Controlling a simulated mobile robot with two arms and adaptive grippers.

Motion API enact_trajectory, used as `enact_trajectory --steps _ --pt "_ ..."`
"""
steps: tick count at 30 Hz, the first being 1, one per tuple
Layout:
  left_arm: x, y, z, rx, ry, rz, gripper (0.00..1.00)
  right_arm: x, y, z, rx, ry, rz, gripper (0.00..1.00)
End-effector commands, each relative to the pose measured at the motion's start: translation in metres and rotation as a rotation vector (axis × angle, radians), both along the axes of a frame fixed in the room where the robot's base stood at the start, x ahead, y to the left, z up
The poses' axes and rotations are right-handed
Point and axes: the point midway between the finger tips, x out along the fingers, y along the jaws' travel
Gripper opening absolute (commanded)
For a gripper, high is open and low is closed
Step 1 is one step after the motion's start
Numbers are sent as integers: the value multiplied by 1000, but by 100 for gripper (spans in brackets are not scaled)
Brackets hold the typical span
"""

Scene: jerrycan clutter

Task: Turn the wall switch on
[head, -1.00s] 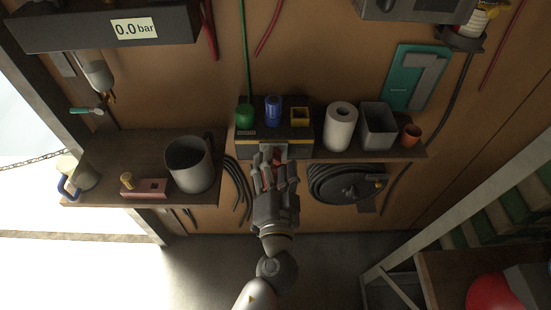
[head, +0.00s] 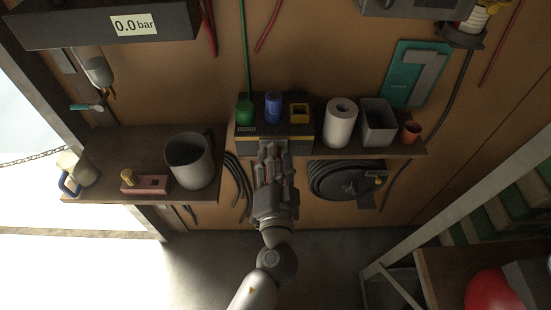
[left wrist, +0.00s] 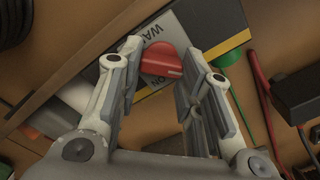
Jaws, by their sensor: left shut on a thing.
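The wall switch shows in the left wrist view as a red rotary knob (left wrist: 162,62) on a grey plate lettered "WA…" (left wrist: 188,25), the rest of the word hidden. The plate is on the front of a black box with yellow stripes (head: 246,142), which shows in the head view. My left gripper (head: 272,150) is in front of that box and hides the knob there. My right gripper is not in view.
On the box stand a green can (head: 244,112), a blue can (head: 273,107) and a yellow holder (head: 299,113). A paper roll (head: 340,125) and a grey bin (head: 376,124) stand to the right. Coiled hose (head: 345,182) hangs below.

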Motion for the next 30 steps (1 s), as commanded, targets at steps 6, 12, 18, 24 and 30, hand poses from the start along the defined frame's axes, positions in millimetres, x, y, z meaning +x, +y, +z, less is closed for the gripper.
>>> enact_trajectory --steps 6,12,18,24,30 --pt "0 -1 -1 101 0 -3 10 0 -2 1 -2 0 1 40" --pt "0 -1 -1 267 0 -3 10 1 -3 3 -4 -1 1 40" --pt "0 -2 -2 457 0 -3 10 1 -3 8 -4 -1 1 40" --pt "0 -2 -2 648 0 -3 10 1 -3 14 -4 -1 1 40" --pt "0 -2 -3 838 0 -4 10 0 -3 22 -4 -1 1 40"
